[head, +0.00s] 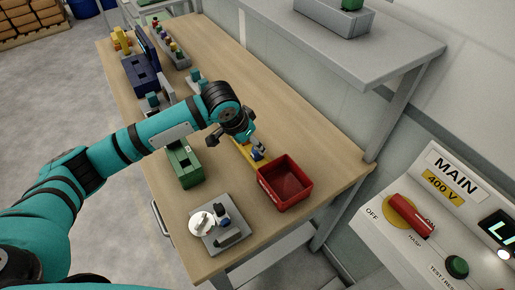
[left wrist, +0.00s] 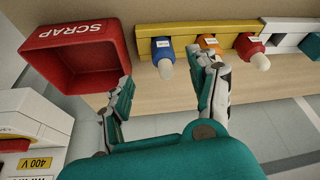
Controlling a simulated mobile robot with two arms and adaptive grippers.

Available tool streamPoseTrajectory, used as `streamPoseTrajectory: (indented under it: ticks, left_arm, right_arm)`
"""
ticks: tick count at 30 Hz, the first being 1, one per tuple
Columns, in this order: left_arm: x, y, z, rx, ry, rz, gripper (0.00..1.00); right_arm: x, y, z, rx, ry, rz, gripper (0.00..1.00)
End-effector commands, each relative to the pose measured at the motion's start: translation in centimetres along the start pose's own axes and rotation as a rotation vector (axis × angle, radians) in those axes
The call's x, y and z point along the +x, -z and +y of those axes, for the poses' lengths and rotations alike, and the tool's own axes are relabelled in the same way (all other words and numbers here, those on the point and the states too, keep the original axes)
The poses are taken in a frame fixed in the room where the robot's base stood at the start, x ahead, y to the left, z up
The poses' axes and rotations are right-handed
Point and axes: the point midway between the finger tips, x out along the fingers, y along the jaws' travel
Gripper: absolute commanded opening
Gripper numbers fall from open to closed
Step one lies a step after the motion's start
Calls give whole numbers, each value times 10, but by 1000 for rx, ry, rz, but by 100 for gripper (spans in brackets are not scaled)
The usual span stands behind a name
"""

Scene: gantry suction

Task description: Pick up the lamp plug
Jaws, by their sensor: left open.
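A yellow rail (left wrist: 200,32) on the bench holds a blue plug (left wrist: 163,52), an orange plug (left wrist: 208,44) and a red plug (left wrist: 248,48). The blue and red plugs show pale rounded tips. Their small white labels are too small to read, so I cannot tell which is the lamp plug. My left gripper (left wrist: 166,82) is open, with its fingers apart on either side of the blue plug's line; one finger overlaps the orange plug. In the head view my left gripper (head: 232,137) hangs above the yellow rail (head: 250,154), partly hiding it. The right gripper is not in view.
A red scrap bin (head: 284,184) stands close beside the rail. A green box (head: 184,166) and a grey plate (head: 219,234) with small parts are on the bench (head: 335,170). A main switch panel (head: 440,215) stands at the right.

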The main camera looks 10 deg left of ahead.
Motion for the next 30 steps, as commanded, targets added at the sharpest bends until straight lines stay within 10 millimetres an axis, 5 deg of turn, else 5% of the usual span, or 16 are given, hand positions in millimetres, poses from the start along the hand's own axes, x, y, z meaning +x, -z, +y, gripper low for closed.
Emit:
streamPoseTrajectory:
  ticks: [10, 21, 30]
  left_arm:
    - [31, 1, 0, 0, -1, -1, 60]
    - [76, 2, -3, 0, -1, -1, 60]
    - [79, 2, -4, 1, 0, 0, 56]
  right_arm:
    - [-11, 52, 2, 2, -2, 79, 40]
    - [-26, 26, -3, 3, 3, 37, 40]
    - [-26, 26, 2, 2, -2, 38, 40]
